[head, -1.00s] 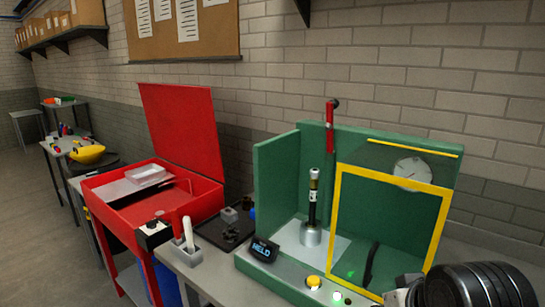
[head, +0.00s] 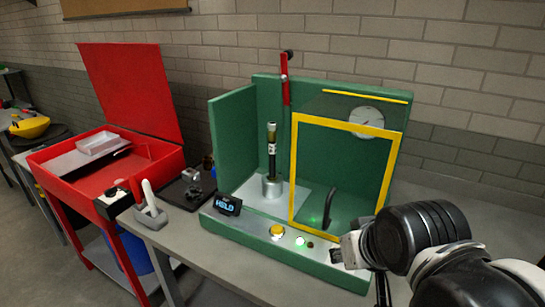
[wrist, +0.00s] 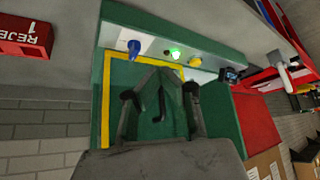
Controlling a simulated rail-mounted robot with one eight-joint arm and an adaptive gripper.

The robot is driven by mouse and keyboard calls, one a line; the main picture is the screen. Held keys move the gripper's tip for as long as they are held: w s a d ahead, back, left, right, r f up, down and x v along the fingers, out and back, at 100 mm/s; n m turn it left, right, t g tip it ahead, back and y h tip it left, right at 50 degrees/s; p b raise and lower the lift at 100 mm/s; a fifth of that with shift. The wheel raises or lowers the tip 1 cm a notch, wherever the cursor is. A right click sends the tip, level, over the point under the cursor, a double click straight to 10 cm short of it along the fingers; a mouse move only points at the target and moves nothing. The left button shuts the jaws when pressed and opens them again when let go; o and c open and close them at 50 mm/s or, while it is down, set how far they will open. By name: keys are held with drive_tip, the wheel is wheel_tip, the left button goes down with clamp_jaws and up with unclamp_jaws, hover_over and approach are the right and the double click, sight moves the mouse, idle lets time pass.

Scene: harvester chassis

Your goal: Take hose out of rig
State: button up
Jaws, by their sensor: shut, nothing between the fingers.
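The green rig (head: 232,150) stands on the bench. The hose (head: 271,150), a dark upright piece with a pale band and brassy top, stands in a metal holder (head: 272,188) on the rig's left side. A yellow-framed clear door (head: 293,175) covers the right side, with a black curved handle (head: 330,203). A red-handled lever (head: 286,85) rises behind the hose. A small display (head: 228,205) reads HELD. My gripper (head: 338,256) is shut and empty, in front of the rig's lower right edge, apart from the hose. In the wrist view my gripper (wrist: 158,75) points toward the yellow frame.
A yellow button (head: 277,231) and a lit green lamp (head: 300,241) sit on the rig's front ledge. A red open-lidded bin (head: 50,170) stands left. A grey holder with a white-handled tool (head: 150,215) is between. A red REJECT box (wrist: 25,38) shows in the wrist view.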

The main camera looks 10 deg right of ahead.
drive_tip(key=o, duration=1.1)
drive_tip(key=shift+c, duration=0.2)
